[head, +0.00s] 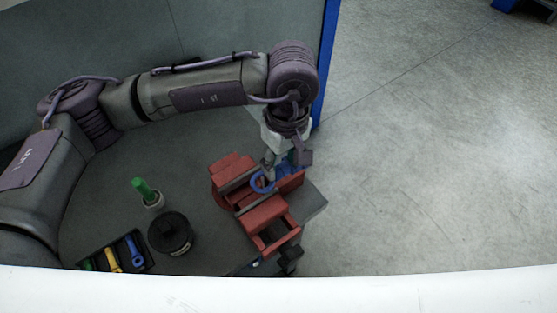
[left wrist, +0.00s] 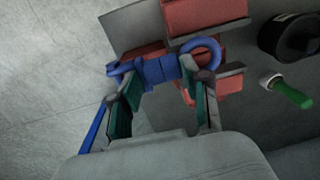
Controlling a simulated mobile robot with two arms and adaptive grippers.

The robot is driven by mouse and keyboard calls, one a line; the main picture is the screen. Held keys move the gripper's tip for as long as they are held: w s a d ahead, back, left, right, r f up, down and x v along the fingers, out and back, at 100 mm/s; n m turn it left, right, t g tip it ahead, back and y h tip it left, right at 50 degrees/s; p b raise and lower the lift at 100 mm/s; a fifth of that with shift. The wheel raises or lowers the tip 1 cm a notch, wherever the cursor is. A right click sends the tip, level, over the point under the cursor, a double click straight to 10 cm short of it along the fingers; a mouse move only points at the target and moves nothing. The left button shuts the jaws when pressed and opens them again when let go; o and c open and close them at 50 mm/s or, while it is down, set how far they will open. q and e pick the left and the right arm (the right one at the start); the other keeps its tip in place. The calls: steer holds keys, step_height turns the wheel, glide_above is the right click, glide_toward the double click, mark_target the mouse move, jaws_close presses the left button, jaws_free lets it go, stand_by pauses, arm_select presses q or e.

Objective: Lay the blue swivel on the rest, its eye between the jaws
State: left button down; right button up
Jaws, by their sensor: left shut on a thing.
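The blue swivel (head: 262,183) is held by my left gripper (head: 282,165) over the red vise (head: 265,212). In the head view its ring-shaped eye appears over the gap between the two red jaws with grey faces. In the left wrist view the teal-padded fingers stand either side of the swivel's ribbed body (left wrist: 160,70). Its eye (left wrist: 205,50) points right, near a grey jaw edge. A red block (head: 292,182) lies beside the jaws, under the gripper, and may be the rest. The gripper partly hides it, so I cannot tell whether the swivel touches it. My right gripper is not in view.
A black tray (head: 149,262) with green, yellow and blue pieces lies at the table's near left. Open floor lies to the right.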

mark_target(279, 170)
arm_select(q)
steer(key=shift+w+a+f+p, duration=0.3)
steer(key=shift+w+a+f, duration=0.1)
steer(key=shift+w+f, duration=0.35)
step_height(279, 170, down, 3)
steer(key=shift+p, duration=0.8)
steer(key=shift+w+f, duration=0.1)
steer(key=shift+f, duration=0.1)
steer(key=shift+f+b, duration=0.2)
steer(key=shift+b, duration=0.1)
steer(key=c, duration=0.9)
jaws_free()
steer(key=o, duration=0.4)
steer(key=shift+c, duration=0.2)
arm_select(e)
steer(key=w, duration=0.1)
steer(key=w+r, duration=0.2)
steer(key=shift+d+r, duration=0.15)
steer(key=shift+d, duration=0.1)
